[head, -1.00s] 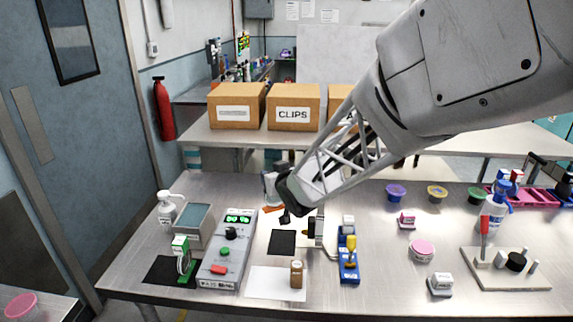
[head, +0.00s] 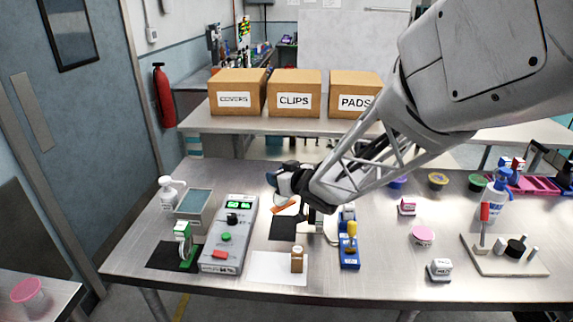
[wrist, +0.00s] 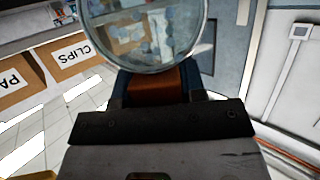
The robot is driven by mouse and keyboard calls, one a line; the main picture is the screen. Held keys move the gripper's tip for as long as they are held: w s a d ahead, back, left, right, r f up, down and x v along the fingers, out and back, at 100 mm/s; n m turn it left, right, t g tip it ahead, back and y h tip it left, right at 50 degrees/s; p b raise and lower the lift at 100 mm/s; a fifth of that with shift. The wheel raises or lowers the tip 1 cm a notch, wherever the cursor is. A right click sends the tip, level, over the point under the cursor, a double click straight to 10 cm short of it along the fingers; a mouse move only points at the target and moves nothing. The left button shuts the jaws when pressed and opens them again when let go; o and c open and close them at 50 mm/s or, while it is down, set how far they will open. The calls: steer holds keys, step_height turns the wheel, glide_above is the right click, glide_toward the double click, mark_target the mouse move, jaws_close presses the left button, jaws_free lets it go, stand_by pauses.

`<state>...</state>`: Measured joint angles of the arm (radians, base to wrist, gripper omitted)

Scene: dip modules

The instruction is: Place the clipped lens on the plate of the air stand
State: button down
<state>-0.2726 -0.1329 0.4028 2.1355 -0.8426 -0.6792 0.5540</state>
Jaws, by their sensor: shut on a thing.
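My gripper (head: 285,179) is shut on the orange-brown clip (wrist: 157,84) of a round clear lens (wrist: 145,35). In the wrist view the lens stands out past the fingers, with bluish spots on or seen through it. In the head view the gripper is raised above the back middle of the bench and points left; the lens is too small there to make out clearly. Two small stands could be the air stand: a blue one with a yellow knob (head: 349,250) and a green-and-white one (head: 184,243). I cannot tell which; the gripper is above and apart from both.
A grey control box (head: 228,236) with a green display stands left of centre. A brown bottle (head: 297,259) stands on a white sheet (head: 275,270). A grey tray (head: 194,205) and a pump bottle (head: 168,194) are at left. A pegged board (head: 505,262) lies at right.

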mark_target(284, 203)
steer(key=shift+f, duration=0.1)
step_height(284, 203, down, 6)
steer(key=shift+f, duration=0.25)
stand_by(0.9)
steer(key=shift+f, duration=0.8)
stand_by(0.7)
steer(key=c, duration=0.8)
jaws_free()
steer(key=shift+o, duration=0.9)
steer(key=shift+f, duration=0.1)
steer(key=shift+s, duration=0.1)
steer(key=shift+v, duration=1.05)
steer(key=shift+r+v, duration=0.15)
steer(key=shift+v, duration=1.25)
steer(key=shift+r+v, duration=0.1)
steer(key=shift+v, duration=1.3)
